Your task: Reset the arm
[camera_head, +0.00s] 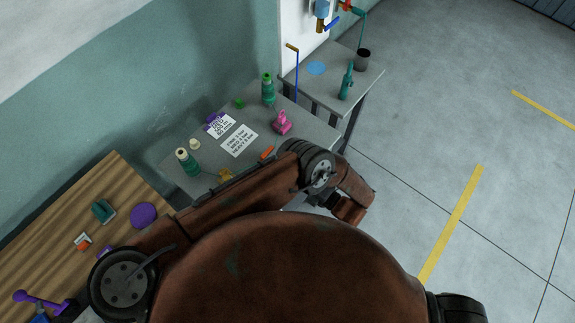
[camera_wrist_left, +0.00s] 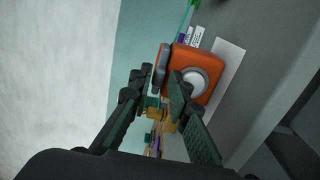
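In the left wrist view my left gripper (camera_wrist_left: 160,85) shows two dark fingers with green pads, slanting towards each other, with a gap between them lower down. An orange block with a round white face (camera_wrist_left: 194,80) lies at and behind the fingertips. I cannot tell whether the fingers touch or hold it. In the head view my rusty brown left arm (camera_head: 240,205) is bent across the lower middle, partly over the grey table (camera_head: 200,206). It hides part of the table, and the left gripper cannot be made out there. My right gripper shows in neither view.
The grey table bears green bottles (camera_head: 267,90), white labels (camera_head: 239,141) and a pink item (camera_head: 282,123). A wooden table (camera_head: 45,228) with a purple ball (camera_head: 143,215) is at left. A smaller table (camera_head: 325,83) stands behind. Floor at right is clear.

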